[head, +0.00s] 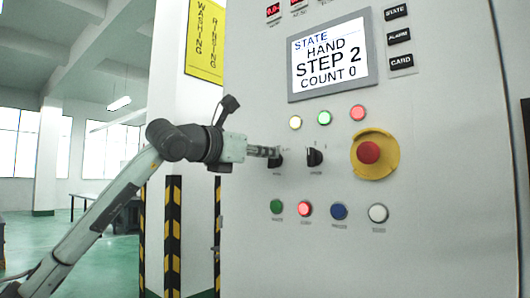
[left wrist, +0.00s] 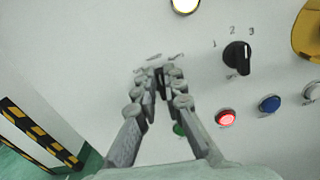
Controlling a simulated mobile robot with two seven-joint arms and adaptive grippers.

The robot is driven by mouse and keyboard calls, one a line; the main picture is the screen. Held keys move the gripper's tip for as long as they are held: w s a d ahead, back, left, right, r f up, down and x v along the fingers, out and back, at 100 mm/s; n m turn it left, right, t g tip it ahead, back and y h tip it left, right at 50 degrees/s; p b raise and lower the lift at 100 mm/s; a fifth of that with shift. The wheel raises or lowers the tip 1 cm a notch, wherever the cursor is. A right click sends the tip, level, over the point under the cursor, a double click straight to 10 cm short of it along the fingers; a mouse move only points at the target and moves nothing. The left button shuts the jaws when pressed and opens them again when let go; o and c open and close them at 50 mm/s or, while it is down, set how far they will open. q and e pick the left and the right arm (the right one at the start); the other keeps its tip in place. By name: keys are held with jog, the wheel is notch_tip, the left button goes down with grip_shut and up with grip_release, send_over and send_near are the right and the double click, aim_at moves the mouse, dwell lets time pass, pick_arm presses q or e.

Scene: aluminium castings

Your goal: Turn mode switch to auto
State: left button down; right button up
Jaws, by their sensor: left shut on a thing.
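The control panel's left black rotary switch (head: 278,161) sits below the yellow lamp. Its label is too small to read. My left gripper (head: 272,153) reaches it from the left and is shut on it. In the left wrist view, the switch (left wrist: 160,84) shows between the fingertips of my left gripper (left wrist: 158,78), which hide much of it and its markings. A second black switch (head: 314,157) is just to the right, apart from the gripper. The display (head: 331,58) reads "STATE HAND STEP 2 COUNT 0". My right gripper is not in view.
A red emergency button (head: 369,153) on a yellow base is at the right. Yellow, green and red lamps (head: 324,118) are above the switches. Several round buttons (head: 305,209) are below. Black-and-yellow striped posts (head: 173,235) stand left of the panel.

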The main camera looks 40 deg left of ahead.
pick_arm(q)
jog(key=m, duration=0.4)
jog(key=m+p, duration=0.1)
jog(key=m, duration=0.2)
jog(key=shift+d+f, duration=0.2)
jog(key=shift+d, duration=0.2)
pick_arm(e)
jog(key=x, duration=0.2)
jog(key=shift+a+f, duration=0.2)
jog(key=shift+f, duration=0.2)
pick_arm(q)
jog(key=c, duration=1.6)
grip_release()
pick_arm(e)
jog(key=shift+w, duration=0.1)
